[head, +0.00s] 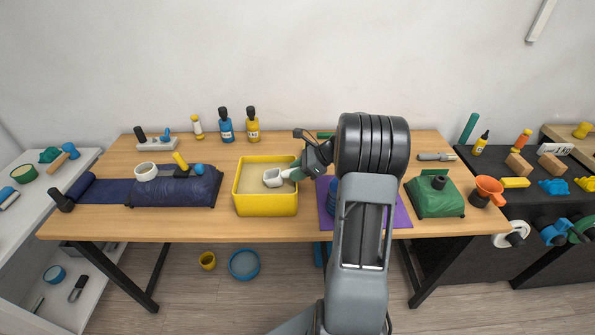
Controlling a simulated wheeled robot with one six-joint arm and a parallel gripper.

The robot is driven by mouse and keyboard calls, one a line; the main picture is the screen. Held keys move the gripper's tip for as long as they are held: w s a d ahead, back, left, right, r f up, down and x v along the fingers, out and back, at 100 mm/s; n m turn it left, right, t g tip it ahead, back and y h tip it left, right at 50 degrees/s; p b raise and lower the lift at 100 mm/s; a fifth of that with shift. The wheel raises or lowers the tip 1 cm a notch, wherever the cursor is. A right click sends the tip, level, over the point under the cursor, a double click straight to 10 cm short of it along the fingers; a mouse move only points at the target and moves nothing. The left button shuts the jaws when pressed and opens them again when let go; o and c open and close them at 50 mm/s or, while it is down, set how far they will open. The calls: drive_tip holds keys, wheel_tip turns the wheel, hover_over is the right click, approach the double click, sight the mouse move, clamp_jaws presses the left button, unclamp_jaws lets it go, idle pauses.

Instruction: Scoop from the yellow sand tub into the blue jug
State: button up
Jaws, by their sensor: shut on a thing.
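The yellow tub (266,207) stands on the wooden table and holds pale sand (258,172). My gripper (297,172) is shut on the green handle of a white scoop (271,179). The scoop's bowl is over the right part of the tub, at or just above the sand; I cannot tell if it touches or holds sand. A blue thing (333,197), likely the blue jug, stands on a purple mat (400,217) right of the tub. My arm hides most of it.
A navy cloth bundle (178,190) with a white tape roll (146,172) lies left of the tub. Blue (226,130) and yellow (253,130) bottles stand behind it. A green cloth-covered thing (434,200) and an orange funnel (488,190) are at the right.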

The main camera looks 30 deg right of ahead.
drive_tip(key=shift+s+f, duration=0.2)
drive_tip(key=shift+f, duration=0.25)
drive_tip(key=shift+w+r+p, duration=0.1)
drive_tip(key=shift+r+p, duration=0.5)
drive_tip(key=shift+r, duration=0.2)
wheel_tip(320, 180, up, 12)
drive_tip(key=t+y+p, duration=0.1)
drive_tip(key=y+p, duration=0.2)
drive_tip(key=p, duration=0.4)
drive_tip(key=shift+t, duration=0.4)
drive_tip(key=shift+w, duration=0.1)
